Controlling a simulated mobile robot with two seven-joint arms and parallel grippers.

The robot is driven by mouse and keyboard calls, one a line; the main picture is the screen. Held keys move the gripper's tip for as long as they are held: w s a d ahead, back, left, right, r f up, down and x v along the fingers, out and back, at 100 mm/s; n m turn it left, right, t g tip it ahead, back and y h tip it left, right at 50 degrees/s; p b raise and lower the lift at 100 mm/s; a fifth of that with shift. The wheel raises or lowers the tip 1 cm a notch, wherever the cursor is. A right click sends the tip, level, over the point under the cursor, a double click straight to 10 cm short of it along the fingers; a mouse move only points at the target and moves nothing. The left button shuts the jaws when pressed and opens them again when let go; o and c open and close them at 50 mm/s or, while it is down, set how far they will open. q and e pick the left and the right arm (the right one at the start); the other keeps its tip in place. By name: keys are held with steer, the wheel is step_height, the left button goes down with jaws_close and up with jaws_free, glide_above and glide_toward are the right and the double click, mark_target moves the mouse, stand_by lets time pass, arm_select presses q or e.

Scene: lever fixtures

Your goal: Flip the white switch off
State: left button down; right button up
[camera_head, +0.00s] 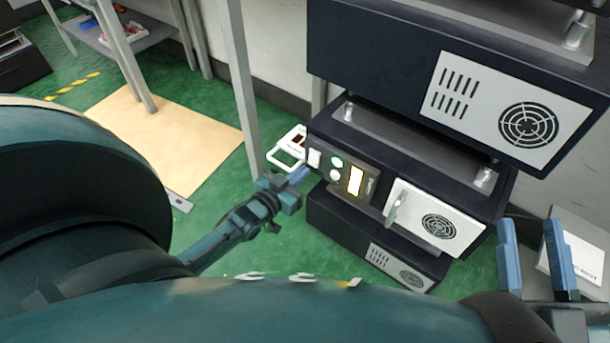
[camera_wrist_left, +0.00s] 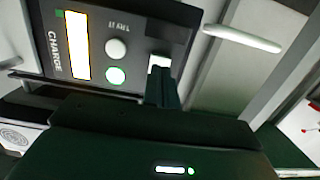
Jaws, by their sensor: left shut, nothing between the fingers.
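The white switch (camera_head: 314,158) is a small rectangular rocker at the left end of the dark control panel (camera_head: 326,189) on the middle machine. My left gripper (camera_head: 300,175) is shut and empty, its tips at the panel just below the switch in the head view. In the left wrist view the shut fingers (camera_wrist_left: 161,88) cover part of the white switch (camera_wrist_left: 159,62). I cannot tell whether they touch it. My right gripper (camera_head: 534,230) is open and empty at the lower right, away from the switch.
Beside the switch are a green-ringed button (camera_head: 337,163), a white button (camera_head: 336,175) and a lit yellow-white display (camera_head: 355,180). A white door handle (camera_head: 397,208) sticks out to their right. A grey rack post (camera_head: 240,85) stands left of the machine.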

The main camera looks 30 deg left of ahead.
mark_target(314, 158)
arm_select(q)
steer(key=shift+w+f+b, duration=0.2)
steer(key=shift+w+b, duration=0.1)
steer(key=shift+w, duration=0.6)
steer(key=shift+w+d, duration=0.1)
steer(key=shift+w, duration=0.1)
arm_select(e)
steer(key=shift+w+d+r+n+t+y, duration=0.1)
steer(key=shift+w+r+n+t+y, duration=0.1)
steer(key=shift+r+n, duration=0.15)
steer(key=shift+w+r+n+t+y, duration=0.1)
steer(key=shift+r+n+t+y, duration=0.15)
steer(key=shift+r, duration=0.1)
arm_select(q)
steer(key=shift+r, duration=0.1)
steer(key=shift+w, duration=0.25)
arm_select(e)
steer(key=shift+f, duration=0.2)
